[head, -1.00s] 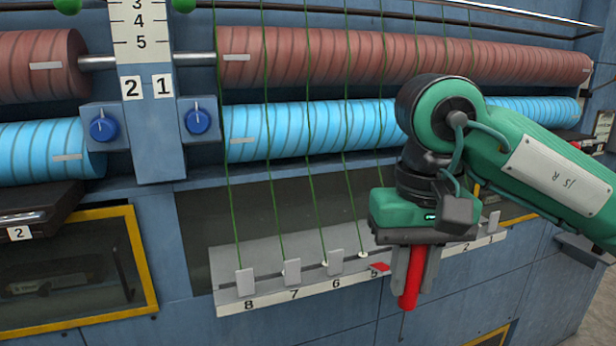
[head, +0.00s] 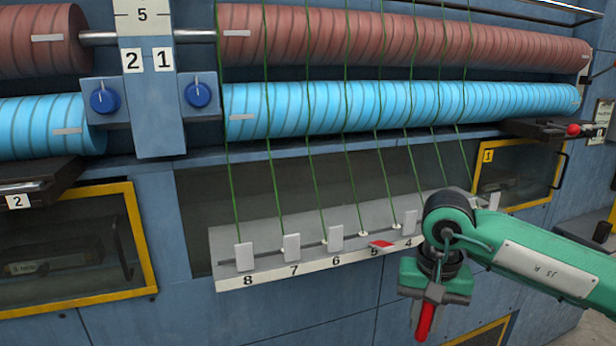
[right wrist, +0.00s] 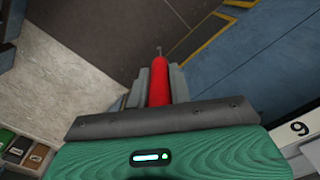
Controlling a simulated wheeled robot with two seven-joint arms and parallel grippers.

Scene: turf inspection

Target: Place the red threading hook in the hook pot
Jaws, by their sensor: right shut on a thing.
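The red threading hook (head: 424,322) is held in my right gripper (head: 418,312), its red handle hanging down between the fingers. In the right wrist view the red handle (right wrist: 159,80) lies between the two grey fingers (right wrist: 158,92), with a thin metal tip beyond it. The gripper is shut on it, in front of the blue machine panel and below the numbered rail. My left gripper is not in view. I cannot make out a hook pot in these frames.
A numbered rail (head: 330,267) with white tabs and green threads runs along the machine front. A red piece (head: 381,245) lies near number 5. Above are blue (head: 350,110) and brown (head: 400,38) rollers. Small labelled bins (right wrist: 22,150) show at lower left in the wrist view.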

